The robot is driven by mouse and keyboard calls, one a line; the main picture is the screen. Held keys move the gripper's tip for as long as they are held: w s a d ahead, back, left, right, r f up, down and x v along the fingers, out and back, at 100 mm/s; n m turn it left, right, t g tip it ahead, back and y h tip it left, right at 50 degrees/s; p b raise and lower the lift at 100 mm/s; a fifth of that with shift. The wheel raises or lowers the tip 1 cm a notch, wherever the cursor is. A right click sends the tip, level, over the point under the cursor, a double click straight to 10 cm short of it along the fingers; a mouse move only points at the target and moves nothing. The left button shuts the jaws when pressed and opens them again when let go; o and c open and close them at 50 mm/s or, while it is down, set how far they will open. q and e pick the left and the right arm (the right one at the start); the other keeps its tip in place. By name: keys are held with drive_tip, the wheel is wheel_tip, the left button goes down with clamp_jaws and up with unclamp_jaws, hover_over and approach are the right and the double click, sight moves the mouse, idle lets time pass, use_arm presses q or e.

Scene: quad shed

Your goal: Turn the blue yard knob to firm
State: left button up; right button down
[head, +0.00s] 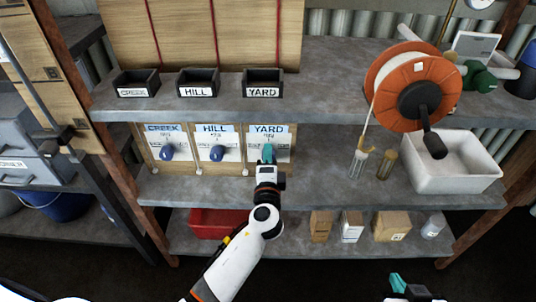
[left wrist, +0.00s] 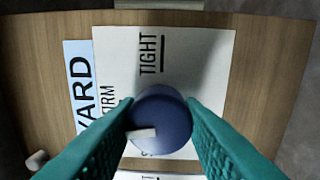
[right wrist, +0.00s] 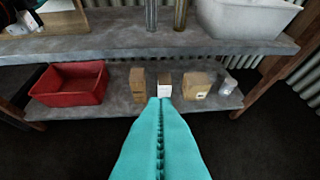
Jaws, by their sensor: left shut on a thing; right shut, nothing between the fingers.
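The blue yard knob (left wrist: 160,122) sits on a white dial plate (left wrist: 200,60) in the left wrist view. A white mark on the knob's face points to the left of that picture. The word TIGHT is at the top, FIRM at the left is partly hidden, and a word below is mostly covered. My left gripper (left wrist: 160,125) is shut on the knob, one teal finger on each side. In the head view my left gripper (head: 267,154) covers the knob under the YARD label (head: 269,129). My right gripper (right wrist: 160,105) is shut and empty, low at the right (head: 408,287).
The creek knob (head: 166,152) and hill knob (head: 216,153) are left of the yard dial. A hose reel (head: 410,85) and white basin (head: 465,170) stand at the right. Below are a red bin (head: 205,224) and several small boxes. Shelf edges lie above and below the dials.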

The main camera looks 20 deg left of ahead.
use_arm(q)
drive_tip(key=shift+m+p, duration=0.4)
drive_tip(key=shift+m, duration=0.7)
use_arm(e)
drive_tip(key=shift+s+d+f+g+h, duration=0.2)
drive_tip(key=shift+s+f+g, duration=0.25)
drive_tip(key=shift+s, duration=0.15)
drive_tip(key=shift+s+d+f+g+h, duration=0.1)
drive_tip(key=shift+s+d+f+g, duration=0.25)
drive_tip(key=shift+s, duration=0.3)
drive_tip(key=shift+s+d+f+g+h, duration=0.1)
drive_tip(key=shift+s+f+g, duration=0.4)
drive_tip(key=shift+s, duration=0.1)
use_arm(q)
drive_tip(key=o, duration=1)
drive_tip(key=v, duration=1.2)
use_arm(e)
drive_tip(key=shift+s+d+f+g, duration=0.2)
drive_tip(key=shift+s+g, duration=0.1)
drive_tip(key=shift+s, duration=0.1)
drive_tip(key=shift+s+d+f+g, duration=0.1)
drive_tip(key=shift+s+d+g, duration=0.05)
drive_tip(key=shift+s+g, duration=0.2)
